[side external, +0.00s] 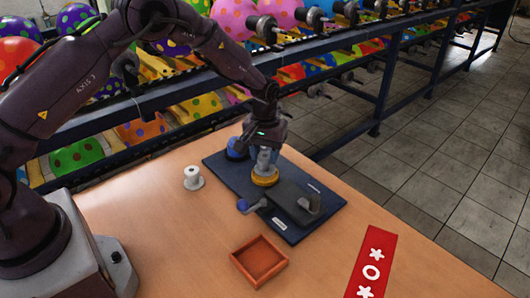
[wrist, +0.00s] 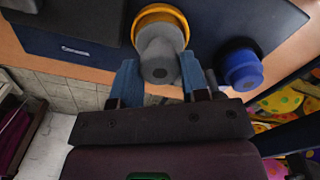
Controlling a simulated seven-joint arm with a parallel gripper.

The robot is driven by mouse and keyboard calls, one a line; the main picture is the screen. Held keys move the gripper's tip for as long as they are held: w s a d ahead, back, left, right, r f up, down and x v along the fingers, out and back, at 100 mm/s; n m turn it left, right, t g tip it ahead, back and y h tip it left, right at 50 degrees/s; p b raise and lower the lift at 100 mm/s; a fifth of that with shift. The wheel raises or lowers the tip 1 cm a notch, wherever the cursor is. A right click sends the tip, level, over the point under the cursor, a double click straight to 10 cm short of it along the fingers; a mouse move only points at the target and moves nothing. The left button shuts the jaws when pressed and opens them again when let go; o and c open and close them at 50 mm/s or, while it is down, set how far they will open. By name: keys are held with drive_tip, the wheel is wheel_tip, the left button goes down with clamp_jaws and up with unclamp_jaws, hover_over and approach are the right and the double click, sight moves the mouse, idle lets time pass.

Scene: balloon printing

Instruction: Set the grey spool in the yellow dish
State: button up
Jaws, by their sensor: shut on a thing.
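The grey spool (side external: 264,161) is upright between the fingers of my gripper (side external: 266,150), directly over the yellow dish (side external: 265,180). In the wrist view, the blue fingers of my gripper (wrist: 159,72) are closed on both sides of the grey spool (wrist: 158,50). The yellow dish (wrist: 162,10) shows as a ring around the spool's far end. The spool's lower end meets the dish in the side view; whether it rests on the dish floor is hidden. The dish sits on a dark blue base plate (side external: 225,168).
A blue round part (side external: 236,149) stands behind the dish, also in the wrist view (wrist: 242,68). A grey block (side external: 292,198) and a blue-ended lever (side external: 244,206) are in front. A white spool (side external: 193,178), an orange tray (side external: 259,261) and a red card (side external: 371,262) lie on the table.

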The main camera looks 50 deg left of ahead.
drive_tip(key=shift+f, duration=0.95)
idle(0.6)
drive_tip(key=o, duration=0.9)
wheel_tip(320, 180, up, 13)
drive_tip(key=s+r+m+t, duration=0.2)
drive_tip(key=s+r, duration=0.3)
drive_tip(key=s, duration=0.4)
drive_tip(key=s+d+r+m+t, duration=0.1)
drive_tip(key=s+r+m, duration=0.1)
drive_tip(key=s+r, duration=0.4)
drive_tip(key=s+r+m+t, duration=0.2)
drive_tip(key=s+r, duration=0.4)
drive_tip(key=s, duration=0.8)
drive_tip(key=shift+s+d+t, duration=0.2)
drive_tip(key=shift+d+t, duration=0.05)
drive_tip(key=shift+t, duration=0.05)
